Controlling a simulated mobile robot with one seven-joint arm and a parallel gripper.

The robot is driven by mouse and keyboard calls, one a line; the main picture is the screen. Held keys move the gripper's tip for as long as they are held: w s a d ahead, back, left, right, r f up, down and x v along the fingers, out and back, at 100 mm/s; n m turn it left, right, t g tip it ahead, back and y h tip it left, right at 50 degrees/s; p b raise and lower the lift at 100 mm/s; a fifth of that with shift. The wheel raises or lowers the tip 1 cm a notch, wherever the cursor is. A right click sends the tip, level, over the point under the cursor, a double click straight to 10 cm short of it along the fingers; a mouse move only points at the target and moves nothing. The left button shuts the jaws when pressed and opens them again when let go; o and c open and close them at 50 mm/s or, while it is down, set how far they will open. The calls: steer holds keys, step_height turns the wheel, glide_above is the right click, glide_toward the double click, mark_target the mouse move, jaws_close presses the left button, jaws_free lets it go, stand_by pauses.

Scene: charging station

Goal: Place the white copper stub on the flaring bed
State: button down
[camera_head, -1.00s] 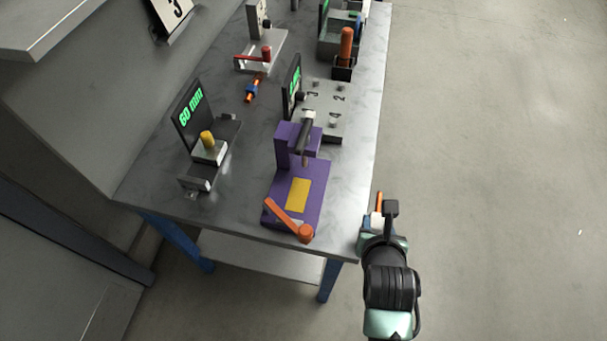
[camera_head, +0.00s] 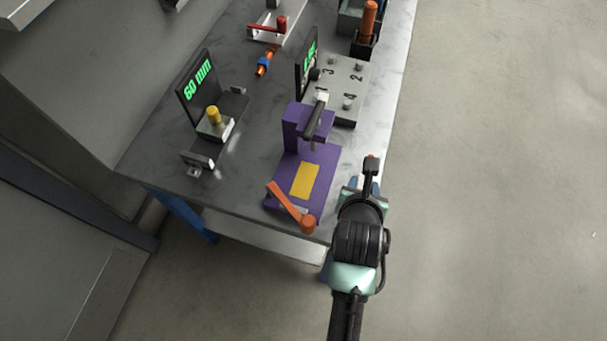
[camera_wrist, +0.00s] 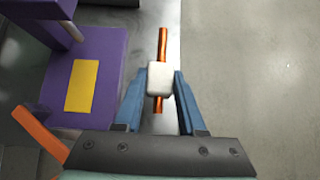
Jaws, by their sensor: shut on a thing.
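The white copper stub shows in the wrist view as a white block (camera_wrist: 160,78) with a copper rod (camera_wrist: 162,45) through it, sticking out at both ends. My gripper (camera_wrist: 160,90) is shut on the white block between its blue fingers. In the head view my gripper (camera_head: 368,185) is at the table's right front edge, right of the purple flaring station (camera_head: 283,190), and mostly hides the stub. The station has a yellow pad (camera_head: 305,181), likely the flaring bed, which is bare. The yellow pad also shows left of the stub in the wrist view (camera_wrist: 82,86).
An orange lever (camera_head: 290,207) sits at the station's front. Left is a "60 mm" fixture (camera_head: 212,128) with a yellow knob. Behind is a grey numbered block (camera_head: 345,95). Open floor lies to the right.

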steer(key=w+a, duration=0.1)
steer(key=a, duration=0.3)
steer(key=w+a, duration=0.1)
steer(key=a, duration=0.3)
steer(key=w+a, duration=0.2)
steer(key=a, duration=0.2)
steer(key=shift+p, duration=0.4)
steer(key=shift+f, duration=1.75)
steer(key=shift+f, duration=0.1)
steer(key=c, duration=0.5)
jaws_free()
